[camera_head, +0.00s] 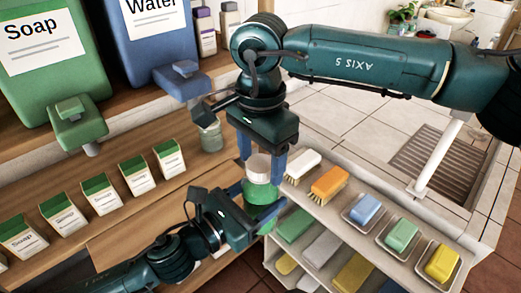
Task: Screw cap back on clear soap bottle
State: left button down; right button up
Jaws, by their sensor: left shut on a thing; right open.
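The soap bottle (261,192) looks clear with green contents and stands about upright in front of the shelf. My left gripper (263,212) is shut on its body from the left. A whitish cap (258,166) sits at the bottle's top; how far it is threaded cannot be told. My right gripper (261,160) points down from above, open, with its blue fingers on either side of the cap. A gap below the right gripper's palm is partly visible. The bottle's lower part is partly hidden by the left gripper.
A white shelf (362,246) with brushes and soap bars in dishes is close on the right. Soap cartons (102,194) line the wooden counter on the left. A green Soap dispenser (50,60), a blue Water dispenser (155,45) and a small glass jar (211,138) are behind.

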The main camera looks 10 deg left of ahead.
jog(key=shift+c, duration=0.5)
jog(key=c, duration=0.9)
jog(key=m, duration=0.6)
jog(key=shift+m, duration=0.3)
jog(key=m, duration=0.4)
jog(key=shift+c, duration=0.2)
jog(key=shift+o, duration=0.2)
jog(key=m, duration=0.4)
jog(key=o, duration=1.1)
jog(key=shift+r, duration=2.25)
